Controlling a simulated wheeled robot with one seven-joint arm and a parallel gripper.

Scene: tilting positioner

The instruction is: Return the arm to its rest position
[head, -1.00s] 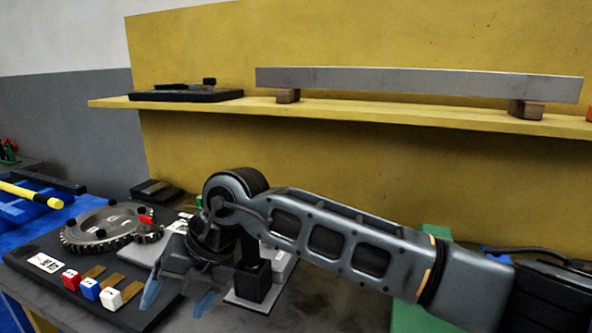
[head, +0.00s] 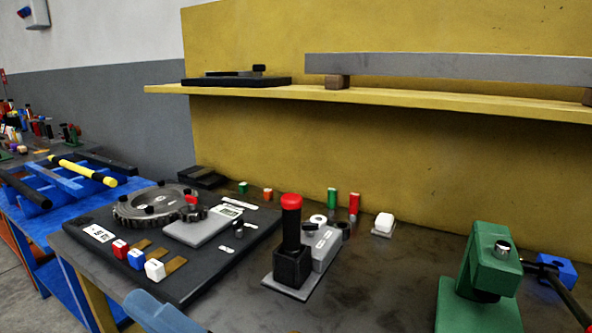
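My gripper is not in view. Only a rounded blue-grey piece, which looks like part of my arm, shows at the bottom edge of the head view, left of centre. The tilting positioner's toothed disc (head: 155,205) lies on a black base plate (head: 205,275) on the bench, with a small gear and a grey block beside it. A black post with a red top (head: 291,225) stands upright on a grey plate in the middle of the bench.
A green clamp-like fixture (head: 487,262) stands at the right. Red, blue and white blocks (head: 137,259) sit on the plate's front. A yellow shelf (head: 370,101) holds a long grey bar (head: 440,67). A blue rack (head: 70,190) stands left. The bench's front middle looks clear.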

